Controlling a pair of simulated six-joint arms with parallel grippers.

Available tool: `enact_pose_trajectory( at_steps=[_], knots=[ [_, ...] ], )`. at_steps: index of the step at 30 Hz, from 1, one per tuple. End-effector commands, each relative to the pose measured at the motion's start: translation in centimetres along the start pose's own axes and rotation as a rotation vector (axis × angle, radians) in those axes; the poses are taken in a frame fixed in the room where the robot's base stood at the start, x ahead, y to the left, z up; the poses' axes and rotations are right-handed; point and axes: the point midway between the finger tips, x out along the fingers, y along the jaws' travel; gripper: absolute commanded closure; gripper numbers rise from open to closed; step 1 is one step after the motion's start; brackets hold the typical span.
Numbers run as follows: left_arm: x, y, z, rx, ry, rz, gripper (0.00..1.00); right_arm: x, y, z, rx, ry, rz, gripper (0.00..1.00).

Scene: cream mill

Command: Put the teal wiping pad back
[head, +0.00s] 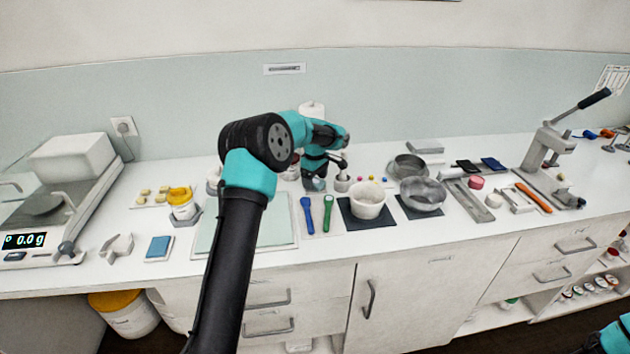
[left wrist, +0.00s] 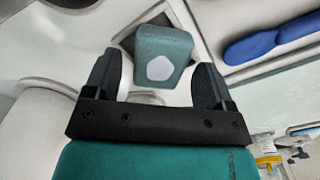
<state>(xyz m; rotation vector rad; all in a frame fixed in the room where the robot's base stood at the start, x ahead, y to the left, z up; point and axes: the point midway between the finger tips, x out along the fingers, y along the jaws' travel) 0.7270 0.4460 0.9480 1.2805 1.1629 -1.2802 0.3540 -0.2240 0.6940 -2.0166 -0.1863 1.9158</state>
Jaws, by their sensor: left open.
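The teal wiping pad, a teal block with a pale patch on its face, shows in the left wrist view (left wrist: 163,52). It lies between and just beyond the fingertips of my left gripper (left wrist: 160,80), which is open and not closed on it. In the head view my left arm reaches over the bench, and its gripper (head: 318,172) points down behind the blue and green spatulas. There the pad is mostly hidden by the gripper. My right gripper is not in view; only a piece of my right arm shows at the lower right corner.
A blue spatula (head: 308,214) and a green spatula (head: 328,213) lie in front of the gripper.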

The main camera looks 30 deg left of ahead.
Motion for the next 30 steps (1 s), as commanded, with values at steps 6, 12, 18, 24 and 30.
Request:
enact_pose_trajectory(
  at_steps=[6,12,18,24,30],
  knots=[
    [-3.2,0.1,0.0,0.000,0.001,0.005,0.23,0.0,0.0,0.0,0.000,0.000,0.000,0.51],
    [-7.0,0.1,0.0,0.001,0.002,0.003,0.23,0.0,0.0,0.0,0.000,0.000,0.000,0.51],
    [-10.3,0.1,0.0,0.000,0.001,0.004,0.23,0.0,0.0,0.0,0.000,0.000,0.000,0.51],
    [-11.7,0.0,0.0,0.000,0.000,0.002,0.23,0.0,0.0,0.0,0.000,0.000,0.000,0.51],
    [-11.8,0.0,0.0,0.000,0.000,0.001,0.23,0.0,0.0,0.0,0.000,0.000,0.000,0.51]
  ],
)
